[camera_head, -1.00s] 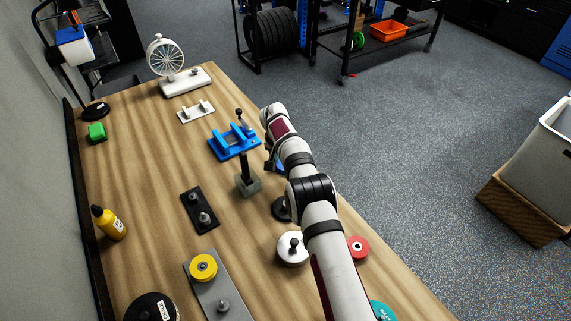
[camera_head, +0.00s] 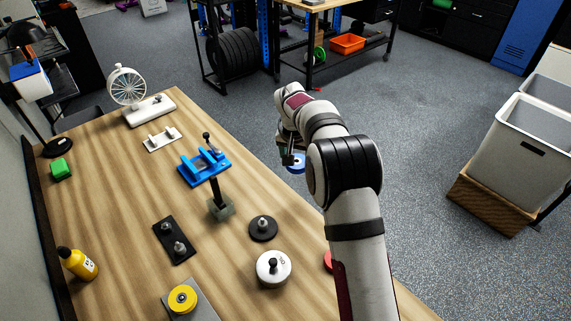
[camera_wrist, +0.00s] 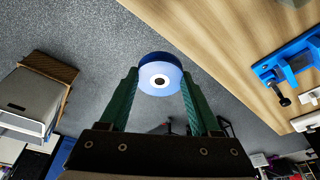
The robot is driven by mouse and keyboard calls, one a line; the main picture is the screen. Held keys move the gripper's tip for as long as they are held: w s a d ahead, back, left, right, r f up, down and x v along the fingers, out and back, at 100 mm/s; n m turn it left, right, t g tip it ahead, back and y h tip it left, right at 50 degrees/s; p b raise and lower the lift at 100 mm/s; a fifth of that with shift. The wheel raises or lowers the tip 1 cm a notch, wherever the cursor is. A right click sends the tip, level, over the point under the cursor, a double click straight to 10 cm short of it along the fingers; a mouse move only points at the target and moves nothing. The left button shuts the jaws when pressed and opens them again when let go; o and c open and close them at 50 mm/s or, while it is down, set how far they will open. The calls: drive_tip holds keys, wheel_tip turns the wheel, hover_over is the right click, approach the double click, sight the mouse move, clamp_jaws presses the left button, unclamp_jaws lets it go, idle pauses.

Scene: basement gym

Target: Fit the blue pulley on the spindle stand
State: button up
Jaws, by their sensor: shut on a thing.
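My gripper (camera_head: 289,153) is shut on the blue pulley (camera_head: 296,164) and holds it up in the air, to the right of the table edge in the head view. In the wrist view the blue pulley (camera_wrist: 160,78) sits between the two green fingertips, its pale face with a dark centre hole showing. A round black stand (camera_head: 263,229) with a short upright metal spindle is on the table, below and left of my gripper in the head view. Its spindle is bare. The pulley is well apart from it.
A grey block with a dark post (camera_head: 218,203), a black two-peg plate (camera_head: 173,241), a blue fixture (camera_head: 204,167), a white disc (camera_head: 273,268) and a yellow pulley (camera_head: 183,299) stand around it. A red disc (camera_head: 328,260) is partly hidden by my arm.

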drive_tip(key=shift+r, duration=1.7)
drive_tip(key=s+a+f+n, duration=0.2)
drive_tip(key=s+a+n, duration=0.1)
drive_tip(key=s+a, duration=0.25)
drive_tip(key=n+y, duration=0.1)
drive_tip(key=n, duration=0.1)
hover_over(262, 220)
drive_tip(key=f, duration=0.1)
drive_tip(key=shift+s+d+f, duration=0.1)
drive_tip(key=shift+s+f, duration=0.1)
drive_tip(key=shift+s, duration=0.05)
drive_tip(key=shift+f, duration=2.9)
drive_tip(key=shift+f, duration=1.55)
